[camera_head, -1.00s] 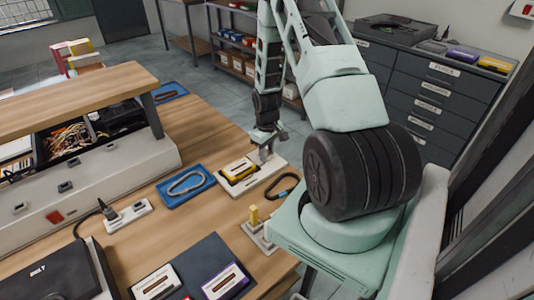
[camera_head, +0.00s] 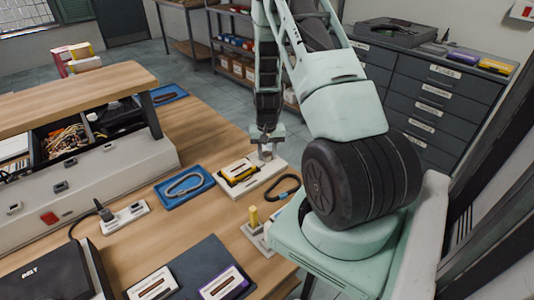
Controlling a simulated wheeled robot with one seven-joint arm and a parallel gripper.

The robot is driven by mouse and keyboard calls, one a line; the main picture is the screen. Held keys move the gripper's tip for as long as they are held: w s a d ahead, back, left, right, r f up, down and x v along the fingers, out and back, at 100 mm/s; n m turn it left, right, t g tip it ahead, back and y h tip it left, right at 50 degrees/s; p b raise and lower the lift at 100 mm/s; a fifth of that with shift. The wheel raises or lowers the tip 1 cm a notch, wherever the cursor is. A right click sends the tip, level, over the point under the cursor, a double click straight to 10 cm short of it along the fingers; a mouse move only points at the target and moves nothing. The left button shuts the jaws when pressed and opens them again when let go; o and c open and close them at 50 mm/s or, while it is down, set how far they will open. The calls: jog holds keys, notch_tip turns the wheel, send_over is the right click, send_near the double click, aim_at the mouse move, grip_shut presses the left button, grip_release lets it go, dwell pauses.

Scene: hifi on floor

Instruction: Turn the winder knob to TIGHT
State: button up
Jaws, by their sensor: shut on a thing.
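A pale board (camera_head: 262,187) lies on the wooden bench near its right edge. A yellow and dark block (camera_head: 238,172) sits on the board's left half. My gripper (camera_head: 265,152) points down at the board's far right end, just beyond the block. Its jaws are shut on a small pale upright part there, which I take to be the winder knob (camera_head: 265,155). The fingers hide most of the knob. No TIGHT mark is readable at this size, so the knob's setting cannot be told.
A yellow upright piece on a plate (camera_head: 254,217) stands nearer. Bare wood lies beyond the blue tray.

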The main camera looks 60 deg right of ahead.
aim_at(267, 154)
jog(key=shift+w, duration=0.1)
dwell(0.3)
jog(key=o, duration=1)
jog(key=shift+r, duration=0.1)
notch_tip(267, 154, up, 17)
jog(key=shift+r+b, duration=0.15)
jog(key=shift+b, duration=0.95)
